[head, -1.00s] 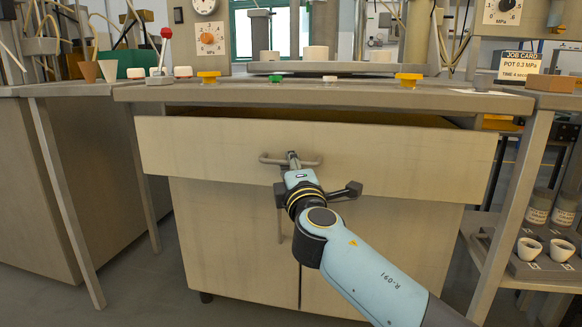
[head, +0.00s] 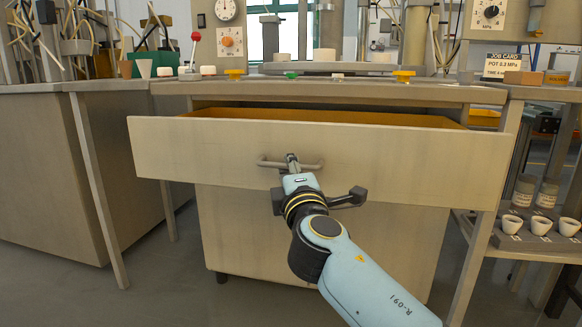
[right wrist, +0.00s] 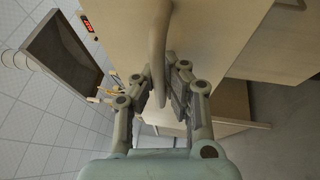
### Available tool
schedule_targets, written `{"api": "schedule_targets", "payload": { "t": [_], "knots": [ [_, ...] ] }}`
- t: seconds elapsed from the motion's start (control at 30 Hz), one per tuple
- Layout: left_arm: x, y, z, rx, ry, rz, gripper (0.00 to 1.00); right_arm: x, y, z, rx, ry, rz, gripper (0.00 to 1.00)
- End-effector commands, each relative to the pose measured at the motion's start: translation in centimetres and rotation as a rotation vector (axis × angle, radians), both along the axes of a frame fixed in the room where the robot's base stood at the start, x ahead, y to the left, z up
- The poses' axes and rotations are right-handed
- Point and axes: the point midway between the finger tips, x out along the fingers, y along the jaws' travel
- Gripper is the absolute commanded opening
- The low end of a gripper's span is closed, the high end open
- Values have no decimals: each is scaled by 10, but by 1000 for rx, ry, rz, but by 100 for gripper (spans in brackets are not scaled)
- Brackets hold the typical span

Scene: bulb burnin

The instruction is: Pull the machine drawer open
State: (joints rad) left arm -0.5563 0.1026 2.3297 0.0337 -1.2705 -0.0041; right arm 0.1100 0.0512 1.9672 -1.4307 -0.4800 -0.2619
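The machine drawer (head: 400,163) is partly open under the bench top in the head view. A strip of its orange interior shows behind the pale front panel. Its handle (head: 268,163) is a grey bar in the middle of the panel. My right gripper (head: 291,160) is at this handle, and the arm reaches up from the lower right. My left gripper is in neither view.
The bench top (head: 370,92) above carries yellow knobs (head: 403,76), a green knob (head: 291,76) and a red-tipped lever (head: 195,40). White cups (head: 541,226) stand on a low shelf at the right. Bench legs flank the drawer. Floor at the lower left is clear.

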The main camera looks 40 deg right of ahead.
Motion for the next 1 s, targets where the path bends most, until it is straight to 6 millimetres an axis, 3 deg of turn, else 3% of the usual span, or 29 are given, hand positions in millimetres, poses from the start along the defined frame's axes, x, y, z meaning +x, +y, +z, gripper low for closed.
{"api": "schedule_targets", "payload": {
  "t": [0.27,0.3,0.5,0.8,1.0],
  "knots": [
    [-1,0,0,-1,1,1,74,0,0,1,2,-3,1,0],
    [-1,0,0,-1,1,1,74,0,0,1,2,-3,1,8],
    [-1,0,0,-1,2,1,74,0,0,1,1,-2,0,34],
    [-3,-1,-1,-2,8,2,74,-2,1,0,1,0,0,34],
    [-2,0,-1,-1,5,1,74,-28,14,-7,4,3,0,34]
  ]
}}
